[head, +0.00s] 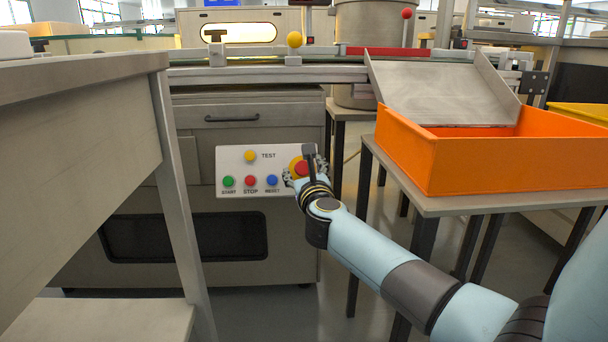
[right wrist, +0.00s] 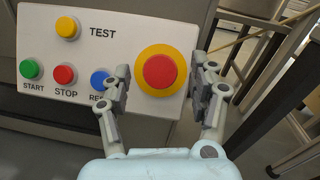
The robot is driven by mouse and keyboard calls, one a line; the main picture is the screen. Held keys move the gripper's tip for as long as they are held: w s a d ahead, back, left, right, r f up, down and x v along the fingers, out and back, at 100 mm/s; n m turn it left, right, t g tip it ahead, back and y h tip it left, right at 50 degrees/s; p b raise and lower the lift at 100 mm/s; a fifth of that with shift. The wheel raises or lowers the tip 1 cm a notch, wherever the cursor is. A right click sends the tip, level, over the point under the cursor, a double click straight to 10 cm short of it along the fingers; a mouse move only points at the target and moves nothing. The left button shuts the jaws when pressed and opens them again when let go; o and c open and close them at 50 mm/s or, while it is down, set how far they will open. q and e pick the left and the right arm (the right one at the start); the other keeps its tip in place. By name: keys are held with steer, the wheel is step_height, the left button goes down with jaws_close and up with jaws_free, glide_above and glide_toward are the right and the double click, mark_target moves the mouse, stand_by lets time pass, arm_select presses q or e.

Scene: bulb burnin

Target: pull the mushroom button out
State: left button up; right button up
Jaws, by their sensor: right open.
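The mushroom button (right wrist: 160,72) is a red round cap on a yellow ring at the right end of a white control panel (right wrist: 130,28). In the head view the red button (head: 302,168) is partly hidden by my right gripper (head: 300,172). In the right wrist view my right gripper (right wrist: 160,95) is open, with one finger on each side of the yellow ring. The red cap lies between the fingers. I cannot tell whether the fingers touch it. My left gripper is not in view.
The panel also carries a yellow TEST button (head: 250,156), a green START button (head: 228,181), a red STOP button (head: 250,181) and a blue RESET button (head: 272,180). An orange bin (head: 440,160) stands on a table at right. A grey table (head: 80,130) fills the left.

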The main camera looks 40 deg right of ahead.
jaws_close()
stand_by(0.4)
steer(key=shift+s+a+r+p, duration=0.25)
steer(key=shift+r+p, duration=0.1)
steer(key=shift+p, duration=0.1)
steer(key=shift+s, duration=0.15)
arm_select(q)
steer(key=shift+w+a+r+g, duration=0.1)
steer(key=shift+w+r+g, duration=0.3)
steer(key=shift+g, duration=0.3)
arm_select(e)
steer(key=shift+f, duration=0.1)
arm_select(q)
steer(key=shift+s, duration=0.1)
arm_select(e)
jaws_free()
